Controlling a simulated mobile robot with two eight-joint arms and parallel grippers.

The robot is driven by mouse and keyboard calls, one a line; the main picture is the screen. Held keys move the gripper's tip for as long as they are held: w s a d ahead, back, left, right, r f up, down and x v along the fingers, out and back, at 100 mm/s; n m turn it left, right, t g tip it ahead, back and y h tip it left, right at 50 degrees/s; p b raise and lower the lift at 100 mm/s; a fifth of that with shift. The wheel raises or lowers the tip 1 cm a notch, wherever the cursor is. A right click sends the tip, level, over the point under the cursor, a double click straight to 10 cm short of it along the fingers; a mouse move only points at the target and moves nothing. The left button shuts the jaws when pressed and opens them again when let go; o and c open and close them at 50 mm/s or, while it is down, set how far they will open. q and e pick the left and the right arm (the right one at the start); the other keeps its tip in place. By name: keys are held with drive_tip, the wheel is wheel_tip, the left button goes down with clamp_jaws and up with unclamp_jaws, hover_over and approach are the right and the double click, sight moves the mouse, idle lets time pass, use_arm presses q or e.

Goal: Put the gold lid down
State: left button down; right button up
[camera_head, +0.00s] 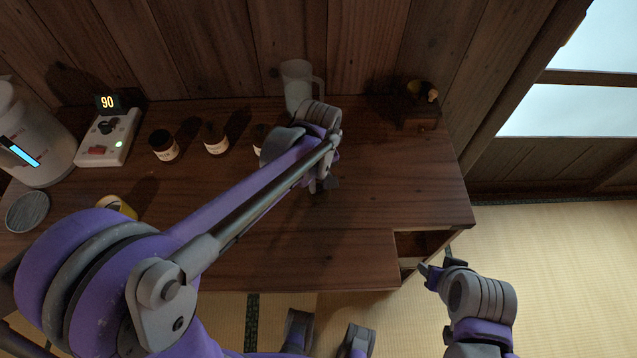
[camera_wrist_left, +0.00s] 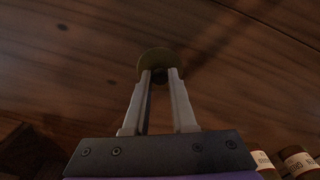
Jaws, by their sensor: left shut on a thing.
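The gold lid (camera_wrist_left: 154,58) shows in the left wrist view as a dull, dark gold disc at the fingertips of my left gripper (camera_wrist_left: 161,73). The two fingers are shut on it, over the dark wooden table. In the head view my left gripper (camera_head: 328,184) is over the middle of the table, and my arm hides the lid there. I cannot tell whether the lid touches the wood. My right gripper (camera_head: 438,268) is low at the right, beyond the table's front edge, its fingers apart and empty.
Dark jars (camera_head: 164,146) with labels stand left of my left gripper. A white mug (camera_head: 297,84) is behind it. A small burner stand (camera_head: 419,103) is at the back right. A scale-like device (camera_head: 108,137) and white kettle (camera_head: 38,140) stand left. The table's (camera_head: 390,185) right part is clear.

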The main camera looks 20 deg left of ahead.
sight(319, 187)
use_arm(q)
drive_tip(key=shift+f, duration=0.25)
drive_tip(key=shift+f, duration=0.2)
drive_tip(key=c, duration=0.7)
unclamp_jaws()
drive_tip(key=shift+r, duration=0.1)
drive_tip(key=shift+c, duration=0.2)
drive_tip(key=shift+r, duration=0.1)
drive_tip(key=shift+r, duration=0.35)
wheel_tip(319, 187, up, 11)
drive_tip(key=p, duration=0.1)
drive_tip(key=s+a+f+m+t, duration=0.1)
drive_tip(key=s+a+f+m, duration=0.1)
drive_tip(key=s, duration=0.3)
drive_tip(key=s+a+f+m+t, duration=0.2)
drive_tip(key=s+f+m, duration=0.1)
drive_tip(key=s, duration=0.2)
drive_tip(key=s+a+f+m+t, duration=0.2)
drive_tip(key=s, duration=0.3)
drive_tip(key=shift+s+a+f+m, duration=0.1)
drive_tip(key=shift+a+f+m, duration=0.2)
drive_tip(key=shift+f, duration=0.05)
